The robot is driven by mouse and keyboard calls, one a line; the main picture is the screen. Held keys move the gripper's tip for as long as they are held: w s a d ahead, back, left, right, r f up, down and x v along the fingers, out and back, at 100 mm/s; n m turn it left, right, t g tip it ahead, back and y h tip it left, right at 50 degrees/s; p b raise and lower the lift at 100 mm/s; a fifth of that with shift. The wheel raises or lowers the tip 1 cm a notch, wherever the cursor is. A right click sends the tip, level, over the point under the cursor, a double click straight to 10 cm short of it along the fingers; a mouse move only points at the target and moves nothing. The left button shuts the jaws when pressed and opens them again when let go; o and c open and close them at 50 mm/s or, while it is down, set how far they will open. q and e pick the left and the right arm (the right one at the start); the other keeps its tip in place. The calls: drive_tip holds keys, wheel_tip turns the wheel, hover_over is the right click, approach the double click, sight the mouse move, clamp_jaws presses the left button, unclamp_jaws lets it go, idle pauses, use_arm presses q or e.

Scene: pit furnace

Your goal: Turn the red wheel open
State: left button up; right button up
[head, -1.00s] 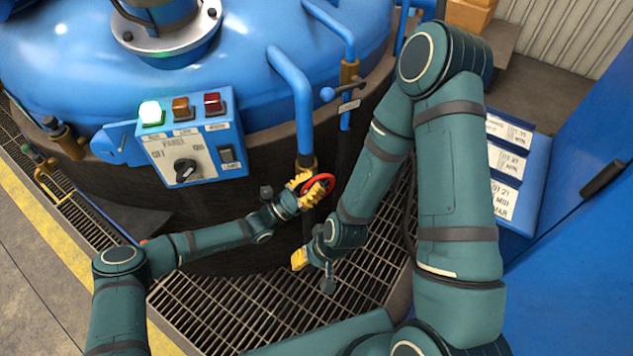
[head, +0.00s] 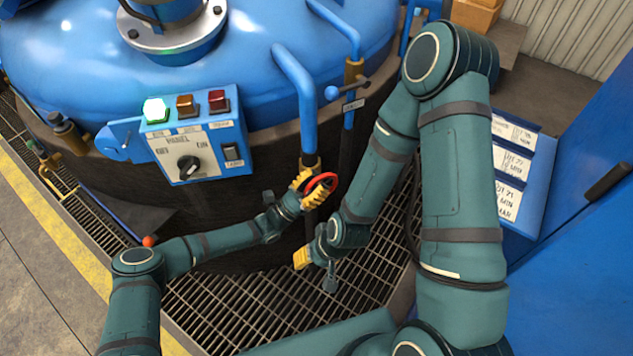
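The small red wheel (head: 333,180) is on the blue pipe's brass valve at the front of the furnace. My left gripper (head: 317,186) is at the wheel, with its yellow fingers spread apart on the wheel's left side. The near finger overlaps the rim, and part of the wheel is hidden behind it. I cannot tell whether the fingers touch the rim. My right gripper (head: 302,259) hangs below and apart from the wheel, above the floor grating. Only a yellow finger part of it shows clearly, so its opening is unclear.
A control panel (head: 208,163) with a lit green lamp and a black knob is left of the wheel. The blue pipe (head: 305,95) rises above the valve. Grating (head: 230,305) covers the floor below.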

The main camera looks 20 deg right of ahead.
use_arm(q)
drive_tip(key=v, duration=1.2)
drive_tip(key=shift+r, duration=0.1)
wheel_tip(320, 180, up, 5)
drive_tip(key=a+g+y+p, duration=0.1)
drive_tip(key=a+y+p, duration=0.15)
drive_tip(key=y, duration=0.45)
drive_tip(key=x, duration=0.4)
drive_tip(key=b+x, duration=0.1)
drive_tip(key=x, duration=0.3)
drive_tip(key=b+x, duration=0.1)
drive_tip(key=x, duration=0.4)
drive_tip(key=shift+s+d+f, duration=0.2)
drive_tip(key=shift+s+f, duration=0.1)
